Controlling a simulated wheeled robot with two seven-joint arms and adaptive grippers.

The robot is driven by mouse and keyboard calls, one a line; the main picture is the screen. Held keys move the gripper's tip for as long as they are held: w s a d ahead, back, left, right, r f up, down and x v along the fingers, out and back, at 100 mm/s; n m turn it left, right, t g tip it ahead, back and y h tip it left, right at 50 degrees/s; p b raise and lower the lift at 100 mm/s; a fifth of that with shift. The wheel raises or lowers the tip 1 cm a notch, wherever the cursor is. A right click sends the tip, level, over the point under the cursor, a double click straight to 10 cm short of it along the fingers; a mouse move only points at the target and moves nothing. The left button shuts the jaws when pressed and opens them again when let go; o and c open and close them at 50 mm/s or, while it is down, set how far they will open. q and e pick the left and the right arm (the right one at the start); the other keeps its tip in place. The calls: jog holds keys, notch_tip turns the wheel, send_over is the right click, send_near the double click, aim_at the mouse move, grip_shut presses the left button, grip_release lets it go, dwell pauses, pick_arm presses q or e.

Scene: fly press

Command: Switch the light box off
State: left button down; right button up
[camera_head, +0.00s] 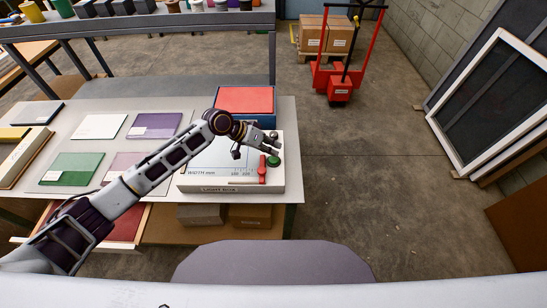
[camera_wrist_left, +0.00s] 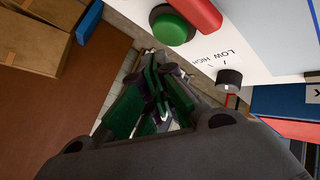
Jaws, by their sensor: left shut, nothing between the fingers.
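The white light box (camera_head: 225,184) lies on the grey table, with its name on the front edge. At its right end are a round green button (camera_head: 273,160) and a red bar (camera_head: 262,168). In the left wrist view the white panel (camera_wrist_left: 270,35) carries the green button (camera_wrist_left: 173,27), the red bar (camera_wrist_left: 201,10) and a black knob (camera_wrist_left: 229,79) marked LOW and HIGH. My left gripper (camera_head: 272,144) is shut and empty beside the button at the panel's right end. Contact cannot be told. Its fingers (camera_wrist_left: 160,62) show just below the button in the wrist view. My right gripper is out of view.
A blue box with a red top (camera_head: 245,100) stands behind the light box. Colored flat sheets (camera_head: 155,125) lie to the left on the table. Cardboard boxes (camera_head: 250,215) sit on a shelf below. Open floor (camera_head: 370,170) lies to the right.

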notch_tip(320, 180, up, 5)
jog(key=p, duration=0.4)
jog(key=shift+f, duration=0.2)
dwell(0.5)
